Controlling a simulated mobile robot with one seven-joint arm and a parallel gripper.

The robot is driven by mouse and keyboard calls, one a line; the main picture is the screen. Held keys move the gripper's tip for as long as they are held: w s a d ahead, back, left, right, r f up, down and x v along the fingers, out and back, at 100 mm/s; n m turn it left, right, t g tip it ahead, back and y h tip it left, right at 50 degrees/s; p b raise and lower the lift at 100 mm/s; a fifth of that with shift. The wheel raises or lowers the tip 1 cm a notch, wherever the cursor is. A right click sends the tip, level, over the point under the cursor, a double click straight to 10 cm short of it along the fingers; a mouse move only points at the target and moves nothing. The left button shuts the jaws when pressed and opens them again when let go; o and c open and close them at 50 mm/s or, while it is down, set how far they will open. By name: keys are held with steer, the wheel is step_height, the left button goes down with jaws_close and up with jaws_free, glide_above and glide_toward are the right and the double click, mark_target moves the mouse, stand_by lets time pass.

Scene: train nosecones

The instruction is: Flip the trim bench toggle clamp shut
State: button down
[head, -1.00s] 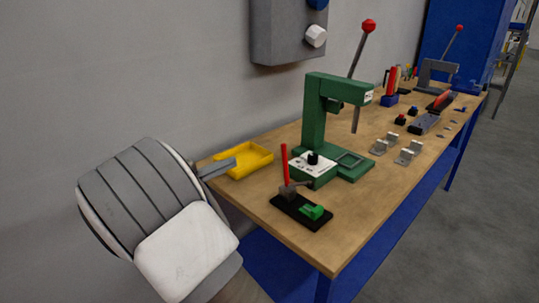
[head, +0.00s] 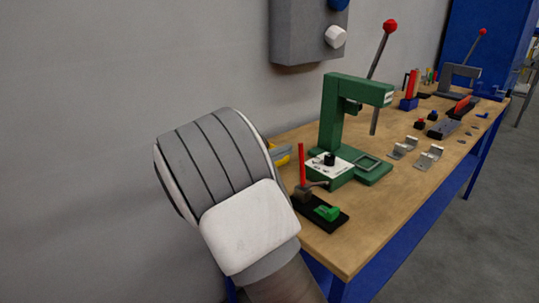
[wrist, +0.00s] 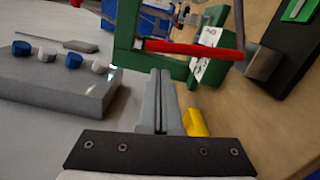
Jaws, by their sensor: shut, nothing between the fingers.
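The toggle clamp has a black base (head: 330,221), a green block (head: 327,213) and a red handle (head: 302,163) standing nearly upright at the bench's near end. In the wrist view the red handle (wrist: 190,48) lies across the picture just beyond my fingertips, and the black base (wrist: 283,62) is at the right. My gripper (wrist: 160,73) is shut and empty. In the head view my wrist hides most of my gripper (head: 281,152); only a grey finger part shows left of the handle. I cannot tell whether the fingers touch the handle.
A green press (head: 335,118) stands just behind the clamp. A yellow tray (wrist: 194,122) lies beside my fingers, mostly hidden in the head view. A grey wall box (head: 300,32) with knobs hangs above. Metal brackets (head: 428,157) lie farther along the wooden bench (head: 368,230).

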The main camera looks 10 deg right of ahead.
steer(key=shift+s+d+r, duration=0.1)
steer(key=shift+s+d, duration=0.3)
steer(key=shift+d, duration=0.05)
steer(key=shift+s+b, duration=0.1)
steer(key=shift+b, duration=0.3)
